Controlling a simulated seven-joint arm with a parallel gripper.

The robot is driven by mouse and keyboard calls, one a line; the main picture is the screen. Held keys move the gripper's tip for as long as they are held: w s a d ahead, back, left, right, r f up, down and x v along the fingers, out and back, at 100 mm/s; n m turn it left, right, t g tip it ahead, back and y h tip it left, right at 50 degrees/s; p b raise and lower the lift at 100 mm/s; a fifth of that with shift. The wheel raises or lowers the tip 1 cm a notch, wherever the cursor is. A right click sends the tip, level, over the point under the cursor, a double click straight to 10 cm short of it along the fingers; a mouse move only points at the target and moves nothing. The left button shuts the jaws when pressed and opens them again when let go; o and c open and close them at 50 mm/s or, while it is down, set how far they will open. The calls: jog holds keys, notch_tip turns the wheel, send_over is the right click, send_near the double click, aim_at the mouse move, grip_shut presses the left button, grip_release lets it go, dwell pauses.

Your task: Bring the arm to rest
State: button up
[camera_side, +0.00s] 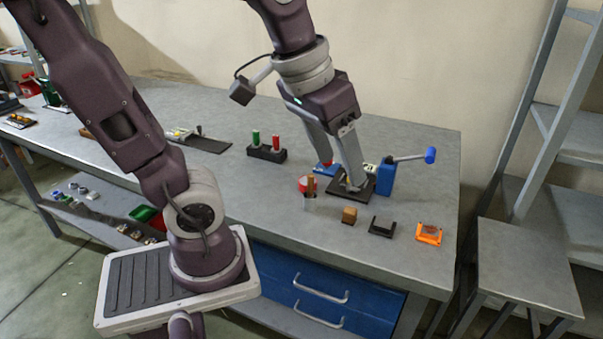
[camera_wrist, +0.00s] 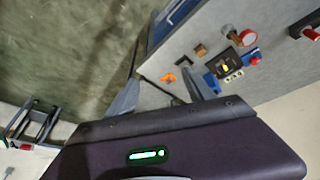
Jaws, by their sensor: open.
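My gripper (camera_side: 342,172) is open, with its fingers pointing down over the right part of the workbench (camera_side: 420,150). In the side view its fingers overlap a black plate (camera_side: 338,188) next to a blue block (camera_side: 385,178) that carries a lever with a blue knob (camera_side: 430,155). I cannot tell from the side view whether the fingertips touch the plate. In the wrist view the two fingers are wide apart, and the bench items show beyond them.
A black holder (camera_side: 266,153) bears green and red cylinders. The bench's far right is clear.

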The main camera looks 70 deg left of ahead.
jog(key=s+d+f+m+t, duration=0.1)
jog(key=s+m, duration=0.1)
jog(key=s, duration=0.4)
jog(key=shift+s+d, duration=0.15)
jog(key=shift+s, duration=0.2)
dwell(0.7)
